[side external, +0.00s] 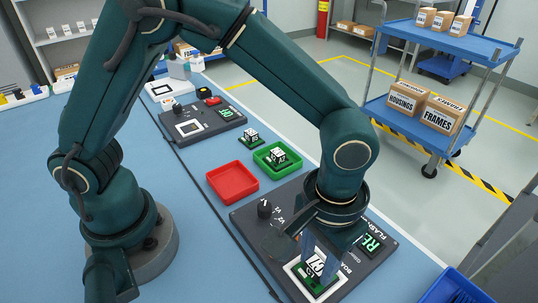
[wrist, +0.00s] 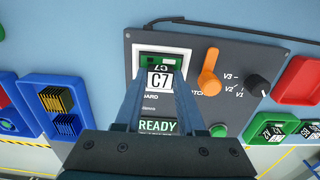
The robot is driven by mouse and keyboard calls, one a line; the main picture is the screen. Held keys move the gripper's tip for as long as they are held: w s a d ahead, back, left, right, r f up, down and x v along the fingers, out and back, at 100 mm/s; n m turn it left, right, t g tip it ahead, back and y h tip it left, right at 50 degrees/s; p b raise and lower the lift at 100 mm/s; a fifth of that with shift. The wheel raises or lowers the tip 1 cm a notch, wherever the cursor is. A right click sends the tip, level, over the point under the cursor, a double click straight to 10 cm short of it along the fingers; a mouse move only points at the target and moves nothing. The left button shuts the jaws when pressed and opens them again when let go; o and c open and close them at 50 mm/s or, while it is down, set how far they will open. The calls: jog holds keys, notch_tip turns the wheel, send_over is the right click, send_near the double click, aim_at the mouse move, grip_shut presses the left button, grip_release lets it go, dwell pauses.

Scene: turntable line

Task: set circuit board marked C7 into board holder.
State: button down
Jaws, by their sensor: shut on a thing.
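The circuit board marked C7 (wrist: 160,81) has a green base and a white block with the black label. It also shows in the side view (side external: 316,264). My gripper (wrist: 161,75) is shut on its block, one finger on each side; the gripper in the side view (side external: 318,250) points down over the station. The board holder (wrist: 187,54) is a white-framed recess in the dark station panel, also seen in the side view (side external: 292,268). The green base lies within the frame's outline; I cannot tell whether it rests in the recess or hovers just above.
An orange lever (wrist: 208,73) and a black V1–V3 knob (wrist: 258,86) stand right of the holder. The display (wrist: 158,126) reads READY. A red tray (side external: 232,183) and a green tray (side external: 277,158) with a board stand beyond.

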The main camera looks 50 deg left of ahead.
jog(key=shift+c, duration=2.1)
grip_release()
jog(key=shift+r, duration=2.6)
jog(key=w+a+r+n+t+h, duration=0.1)
jog(key=w+a+r+n+t, duration=0.15)
jog(key=a+r, duration=0.7)
jog(key=s+a+f+m+t+y, duration=0.1)
jog(key=s+a+f+m+t, duration=0.1)
jog(key=s+a, duration=0.6)
jog(key=shift+a+f+t, duration=0.15)
jog(key=shift+a+t, duration=0.1)
jog(key=shift+t, duration=0.3)
